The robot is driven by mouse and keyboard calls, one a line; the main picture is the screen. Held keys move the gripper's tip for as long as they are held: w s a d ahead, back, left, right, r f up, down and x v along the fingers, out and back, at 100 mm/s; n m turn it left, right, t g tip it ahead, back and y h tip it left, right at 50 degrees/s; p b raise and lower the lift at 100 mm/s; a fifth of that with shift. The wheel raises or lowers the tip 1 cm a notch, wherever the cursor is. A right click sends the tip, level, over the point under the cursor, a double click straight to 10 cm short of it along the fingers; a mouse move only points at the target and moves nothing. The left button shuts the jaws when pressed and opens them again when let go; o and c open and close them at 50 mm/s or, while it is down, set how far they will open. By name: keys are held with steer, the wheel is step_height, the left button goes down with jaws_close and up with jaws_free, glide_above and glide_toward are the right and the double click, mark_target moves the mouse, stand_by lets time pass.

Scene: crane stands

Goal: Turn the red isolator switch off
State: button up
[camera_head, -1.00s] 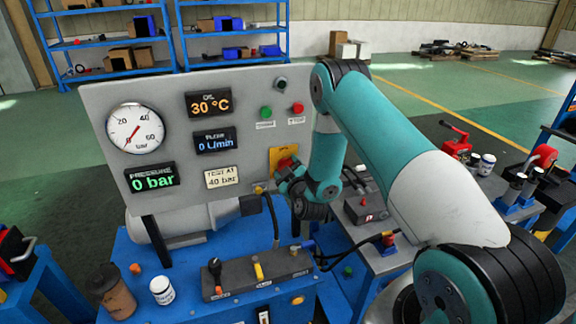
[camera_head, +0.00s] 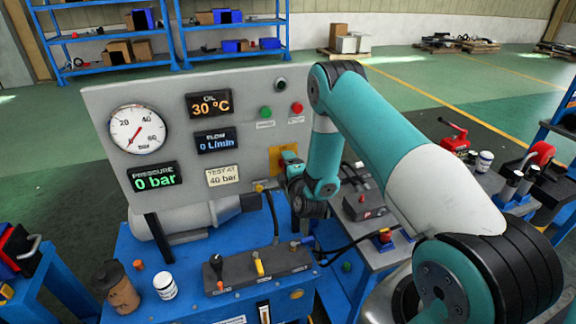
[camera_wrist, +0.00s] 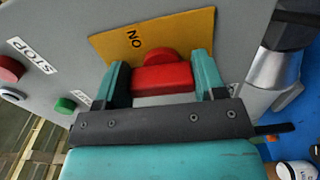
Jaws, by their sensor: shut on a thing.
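The red isolator switch (camera_wrist: 162,76) sits on a yellow plate (camera_wrist: 188,30) fixed to the grey panel. Its red handle lies between the two teal fingers of my gripper (camera_wrist: 160,84), which is shut on it. The plate bears an "ON" mark that appears upside down in the wrist view, beyond the handle. In the head view the yellow plate (camera_head: 274,158) shows at the panel's lower right, and my wrist hides the red handle. Any "OFF" mark is out of sight.
The panel (camera_head: 100,100) also carries a green button (camera_head: 265,112) and a red STOP button (camera_head: 297,107). Its displays read 0 bar and 0 L/min. Below, a valve block (camera_head: 245,274), a brown bottle (camera_head: 120,292) and a white jar (camera_head: 164,286) stand on the blue bench.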

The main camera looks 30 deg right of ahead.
steer(key=shift+f+n, duration=0.1)
steer(key=shift+n, duration=0.3)
steer(key=o, duration=0.9)
